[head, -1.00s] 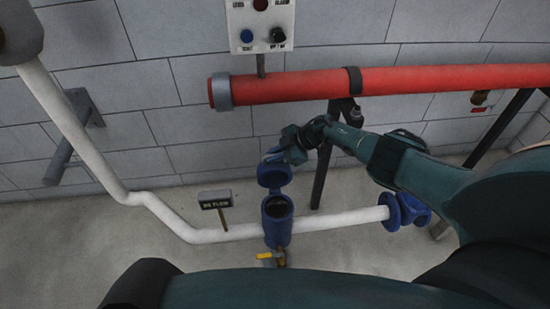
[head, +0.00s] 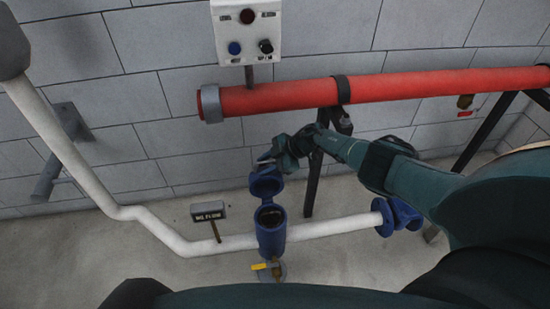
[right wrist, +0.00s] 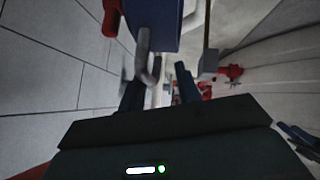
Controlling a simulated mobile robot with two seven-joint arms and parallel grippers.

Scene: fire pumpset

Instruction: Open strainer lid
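The blue strainer (head: 271,236) stands in the white pipe line in the head view, with its dark mouth uncovered. Its blue lid (head: 266,185) is raised at the back of the body, tilted up off the mouth. My right gripper (head: 268,159) is just above and behind the lid. In the right wrist view, the fingers of my right gripper (right wrist: 162,88) are apart. The blue lid (right wrist: 165,22) is ahead of them, and a grey curved handle (right wrist: 145,58) shows near the left finger. Contact cannot be told. My left gripper is out of view.
A red pipe (head: 290,95) runs along the wall above my right arm, below a control box (head: 247,30). A white pipe (head: 330,227) passes through the strainer. A small sign (head: 208,211) stands left of it, and a yellow-handled valve (head: 266,265) is at its foot.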

